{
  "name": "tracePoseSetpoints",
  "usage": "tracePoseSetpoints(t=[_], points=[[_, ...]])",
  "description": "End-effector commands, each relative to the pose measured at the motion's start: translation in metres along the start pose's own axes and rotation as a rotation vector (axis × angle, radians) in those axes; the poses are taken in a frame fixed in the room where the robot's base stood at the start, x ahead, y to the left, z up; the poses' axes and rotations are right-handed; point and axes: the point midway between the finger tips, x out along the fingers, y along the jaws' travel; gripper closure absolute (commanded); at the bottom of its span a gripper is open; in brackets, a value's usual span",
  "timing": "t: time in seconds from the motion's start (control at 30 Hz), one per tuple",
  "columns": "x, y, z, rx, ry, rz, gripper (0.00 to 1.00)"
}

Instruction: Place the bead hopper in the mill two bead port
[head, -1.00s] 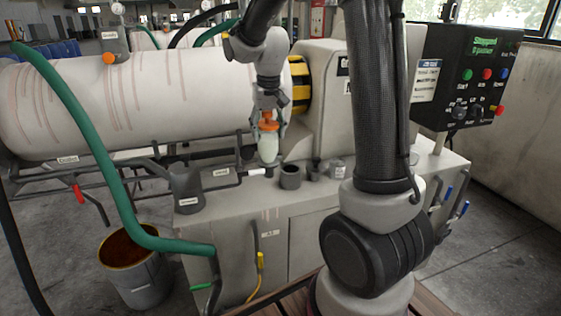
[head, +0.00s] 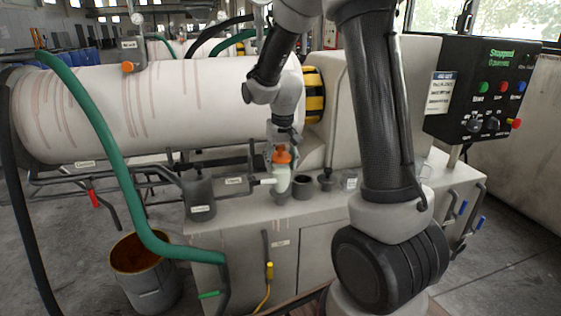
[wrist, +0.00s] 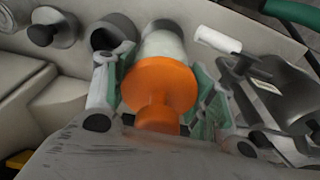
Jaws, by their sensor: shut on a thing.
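The bead hopper (head: 280,177) is a pale, translucent bottle with an orange top. It stands upright in my gripper (head: 281,163), low over the grey bench ledge, left of a dark open cup (head: 303,187). I cannot read any mark naming the mill two bead port.
A grey canister (head: 199,195) stands left of the hopper, with a white-ended pipe (head: 262,181) between them. A smaller dark fitting (head: 325,181) and a clear jar (head: 349,182) stand to the right. The large mill drum (head: 180,100) rises behind. A green hose (head: 105,140) crosses the left.

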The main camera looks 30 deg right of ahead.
Motion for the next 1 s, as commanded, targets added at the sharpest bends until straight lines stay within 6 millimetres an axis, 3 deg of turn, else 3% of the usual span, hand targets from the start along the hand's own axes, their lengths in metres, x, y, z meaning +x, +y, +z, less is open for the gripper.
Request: tracePoseSetpoints(t=[0.03,0.13,0.57,1.0], points=[[0.0,0.0,0.0,0.0,0.0,0.0,0.39],[0.0,0.0,0.0,0.0,-0.001,0.0,0.23],[-0.008,0.0,-0.001,0.0,0.002,0.0,0.23],[-0.098,0.0,-0.001,0.0,0.003,-0.001,0.23]])
